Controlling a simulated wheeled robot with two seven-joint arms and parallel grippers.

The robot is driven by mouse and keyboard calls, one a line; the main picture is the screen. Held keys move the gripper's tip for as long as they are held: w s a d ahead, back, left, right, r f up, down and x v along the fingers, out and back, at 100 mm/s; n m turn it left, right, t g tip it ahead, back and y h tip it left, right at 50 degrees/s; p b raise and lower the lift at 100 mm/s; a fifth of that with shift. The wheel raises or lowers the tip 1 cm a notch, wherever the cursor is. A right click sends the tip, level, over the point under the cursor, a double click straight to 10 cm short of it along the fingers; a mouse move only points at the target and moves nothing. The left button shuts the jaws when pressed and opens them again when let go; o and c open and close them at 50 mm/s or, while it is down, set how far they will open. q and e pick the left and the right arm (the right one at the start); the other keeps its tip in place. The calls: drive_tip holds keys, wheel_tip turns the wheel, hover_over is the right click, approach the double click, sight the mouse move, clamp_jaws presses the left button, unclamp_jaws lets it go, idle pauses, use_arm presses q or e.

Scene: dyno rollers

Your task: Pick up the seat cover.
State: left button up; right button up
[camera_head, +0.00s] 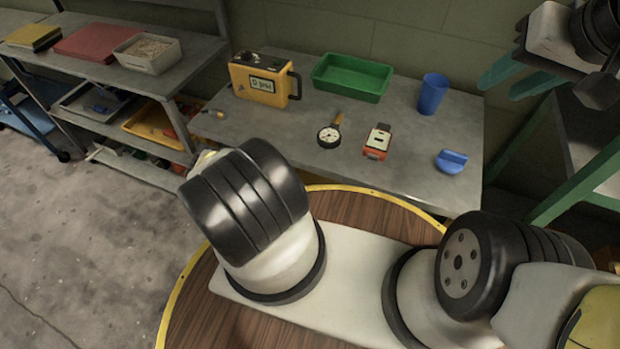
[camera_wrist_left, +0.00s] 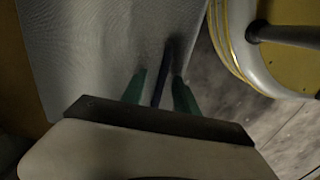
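I cannot surely pick out the seat cover by name in either view. A small blue rounded piece (camera_head: 451,161) lies on the right front part of the grey table in the head view, and I cannot tell if it is the seat cover. My right gripper (camera_head: 496,89) is at the upper right, its two teal fingers apart and empty, above and to the right of the blue piece. My left gripper is outside the head view. In the left wrist view my left gripper (camera_wrist_left: 159,90) has its green fingers apart, over a grey surface. A dark strip between them is unclear.
The grey table (camera_head: 280,130) carries a yellow instrument (camera_head: 262,82), green tray (camera_head: 352,77), blue cup (camera_head: 432,94), dial gauge (camera_head: 329,136) and red-and-white device (camera_head: 377,141). Shelves (camera_head: 150,80) with trays stand left. A green-framed bench (camera_head: 590,130) stands right. Floor at left is clear.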

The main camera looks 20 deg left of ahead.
use_arm(q)
drive_tip(key=shift+f, duration=0.1)
clamp_jaws()
idle(1.4)
